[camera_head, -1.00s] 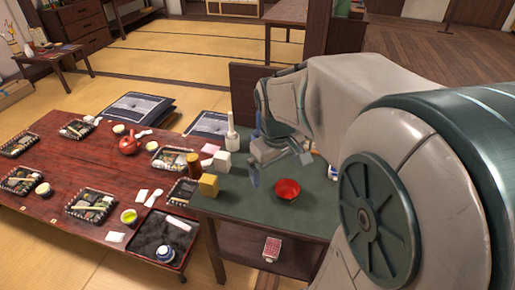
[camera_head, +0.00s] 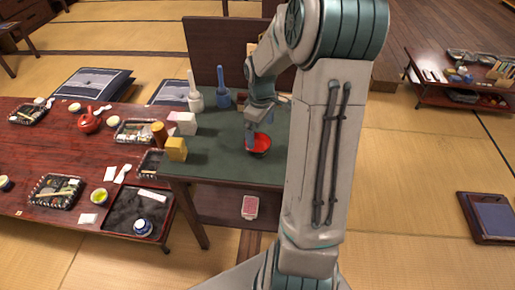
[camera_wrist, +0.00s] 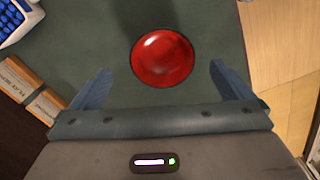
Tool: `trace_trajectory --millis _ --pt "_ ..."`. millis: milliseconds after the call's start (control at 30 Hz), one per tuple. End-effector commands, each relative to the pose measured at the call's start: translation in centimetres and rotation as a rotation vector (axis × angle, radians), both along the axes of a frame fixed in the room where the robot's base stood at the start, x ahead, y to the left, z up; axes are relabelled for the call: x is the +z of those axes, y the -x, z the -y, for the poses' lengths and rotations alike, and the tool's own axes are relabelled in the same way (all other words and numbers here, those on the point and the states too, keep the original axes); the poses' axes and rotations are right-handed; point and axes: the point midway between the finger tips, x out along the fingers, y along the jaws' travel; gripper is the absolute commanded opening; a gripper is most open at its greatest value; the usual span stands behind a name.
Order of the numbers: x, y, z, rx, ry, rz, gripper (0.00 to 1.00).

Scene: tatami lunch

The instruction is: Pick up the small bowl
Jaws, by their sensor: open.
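The small bowl (camera_head: 262,145) is red inside with a dark rim. It sits upright on the green-topped side table (camera_head: 228,165). In the wrist view the bowl (camera_wrist: 162,57) lies just beyond and between my two fingers, and nothing covers it there. My gripper (camera_wrist: 160,85) is open and empty, with blue-grey fingers spread wider than the bowl. In the head view my gripper (camera_head: 252,138) is over the bowl's left side and hides part of it. I cannot tell whether a finger touches the bowl.
Yellow (camera_head: 176,149) and pale blocks (camera_head: 186,123) stand at the table's left, with white (camera_head: 195,98) and blue bottles (camera_head: 221,90) behind. A low red table (camera_head: 90,155) with lunch trays adjoins on the left. The green top is clear left of the bowl.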

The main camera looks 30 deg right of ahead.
Motion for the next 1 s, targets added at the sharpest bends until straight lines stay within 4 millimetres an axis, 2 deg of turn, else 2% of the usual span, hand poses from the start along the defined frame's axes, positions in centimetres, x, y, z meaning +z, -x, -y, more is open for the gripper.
trace_trajectory --millis 267,533,833,867,1000 --pt "-2.3 -0.1 -0.2 0.000 -0.002 -0.001 1.00" --pt "-6.0 -0.5 -0.7 -0.001 -0.001 -0.001 1.00" --pt "-6.6 -0.6 -0.7 -0.001 0.000 0.001 1.00" --pt "-6.6 -0.6 -0.7 -0.001 0.000 0.001 0.97" --pt "-6.6 -0.6 -0.7 -0.001 0.000 0.001 0.58"
